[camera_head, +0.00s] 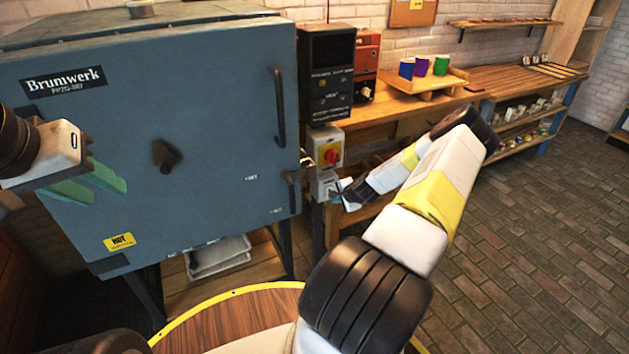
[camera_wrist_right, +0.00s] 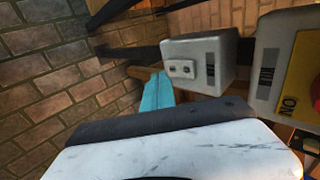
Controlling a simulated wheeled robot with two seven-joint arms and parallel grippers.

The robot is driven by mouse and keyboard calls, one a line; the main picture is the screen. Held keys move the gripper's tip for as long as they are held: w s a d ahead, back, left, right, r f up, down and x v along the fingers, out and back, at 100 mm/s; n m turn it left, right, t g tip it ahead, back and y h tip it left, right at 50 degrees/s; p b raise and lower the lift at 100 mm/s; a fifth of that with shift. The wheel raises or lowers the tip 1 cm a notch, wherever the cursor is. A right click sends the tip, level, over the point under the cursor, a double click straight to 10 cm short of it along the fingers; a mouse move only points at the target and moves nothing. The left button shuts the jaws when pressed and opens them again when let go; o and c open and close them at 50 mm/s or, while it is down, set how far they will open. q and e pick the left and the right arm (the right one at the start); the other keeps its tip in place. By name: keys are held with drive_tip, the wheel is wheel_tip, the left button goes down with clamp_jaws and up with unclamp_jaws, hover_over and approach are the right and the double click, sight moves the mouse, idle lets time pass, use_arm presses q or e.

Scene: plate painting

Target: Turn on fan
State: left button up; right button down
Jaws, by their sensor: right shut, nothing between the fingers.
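I cannot make out a fan in either view. A switch box with a red rotary knob on a yellow plate (camera_head: 328,155) is mounted beside the blue kiln; its edge, marked ON, shows in the right wrist view (camera_wrist_right: 288,75). A small grey box (camera_head: 325,184) hangs below it; in the right wrist view the box (camera_wrist_right: 198,62) shows two dark buttons or screws. My right gripper (camera_head: 347,196) is shut and empty, close to the small box; its teal fingers (camera_wrist_right: 157,93) look just beside it, contact unclear. My left gripper (camera_head: 98,183) is open and empty before the kiln.
The blue kiln (camera_head: 210,110) fills the left, with a handle on its door. A black control unit (camera_head: 326,75) and a red device (camera_head: 366,65) stand on the wooden bench. Cups stand on a tray (camera_head: 448,80) further right. The brick floor (camera_head: 540,200) at right is clear.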

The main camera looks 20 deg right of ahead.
drive_tip(key=shift+w+a+f, duration=0.1)
drive_tip(key=shift+w+f, duration=0.05)
drive_tip(key=shift+w, duration=1)
